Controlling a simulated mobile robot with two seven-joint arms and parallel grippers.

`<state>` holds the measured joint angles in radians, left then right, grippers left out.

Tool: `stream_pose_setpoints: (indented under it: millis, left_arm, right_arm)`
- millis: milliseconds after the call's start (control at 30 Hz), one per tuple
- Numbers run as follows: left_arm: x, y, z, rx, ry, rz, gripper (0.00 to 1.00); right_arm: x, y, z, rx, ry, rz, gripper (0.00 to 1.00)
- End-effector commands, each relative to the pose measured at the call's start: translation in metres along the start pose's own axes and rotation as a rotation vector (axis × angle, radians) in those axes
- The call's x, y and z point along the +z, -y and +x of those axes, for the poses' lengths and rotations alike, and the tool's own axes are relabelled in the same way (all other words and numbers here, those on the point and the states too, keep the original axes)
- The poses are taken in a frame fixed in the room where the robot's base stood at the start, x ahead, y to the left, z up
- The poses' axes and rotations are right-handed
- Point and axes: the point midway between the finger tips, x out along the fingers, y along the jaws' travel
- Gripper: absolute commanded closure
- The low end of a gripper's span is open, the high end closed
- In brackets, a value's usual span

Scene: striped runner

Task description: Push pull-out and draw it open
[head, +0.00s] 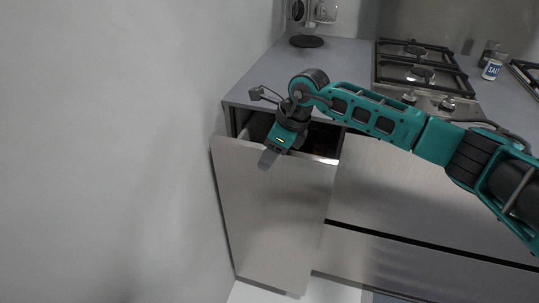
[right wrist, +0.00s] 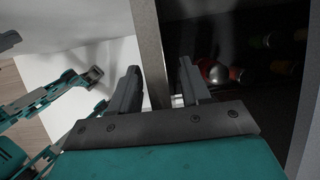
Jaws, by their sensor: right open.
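The pull-out (head: 270,210) is a tall pale cabinet front at the left end of the counter. It stands out from the cabinet, partly open, with a dark gap behind its top edge. My right gripper (head: 268,158) is at that top edge, pointing down. In the right wrist view my open right gripper (right wrist: 158,88) has one finger on each side of the panel's edge (right wrist: 150,45). I cannot tell whether the fingers touch it. Several bottles or jars (right wrist: 215,72) show dimly inside. My left gripper is not seen in the head view.
A white wall (head: 110,150) rises close on the left. The grey counter (head: 335,65) above holds a gas hob (head: 420,75) and a salt shaker (head: 491,70). Wide pale drawer fronts (head: 400,200) lie to the right, under my right arm.

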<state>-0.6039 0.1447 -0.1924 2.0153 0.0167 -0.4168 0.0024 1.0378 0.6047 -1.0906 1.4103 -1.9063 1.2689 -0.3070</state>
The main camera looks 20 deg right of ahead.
Motion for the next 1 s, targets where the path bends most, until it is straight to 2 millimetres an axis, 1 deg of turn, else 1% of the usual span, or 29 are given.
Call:
stream_pose_setpoints:
  millis: [167, 200, 667, 1000]
  left_arm:
    - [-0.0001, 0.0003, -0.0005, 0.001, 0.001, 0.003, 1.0]
    - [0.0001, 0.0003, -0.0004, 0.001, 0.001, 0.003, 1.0]
    - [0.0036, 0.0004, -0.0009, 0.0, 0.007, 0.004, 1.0]
    - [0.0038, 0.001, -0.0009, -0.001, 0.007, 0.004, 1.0]
  right_arm:
    - [0.0003, -0.0001, -0.0004, 0.0, 0.0, 0.0, 0.53]
    - [0.0003, -0.0001, -0.0004, 0.0, 0.0, 0.0, 0.55]
    - [0.0003, 0.0, -0.0006, 0.0, 0.001, 0.0, 0.99]
    - [0.0003, 0.0001, -0.0007, 0.0, 0.001, 0.0, 1.0]
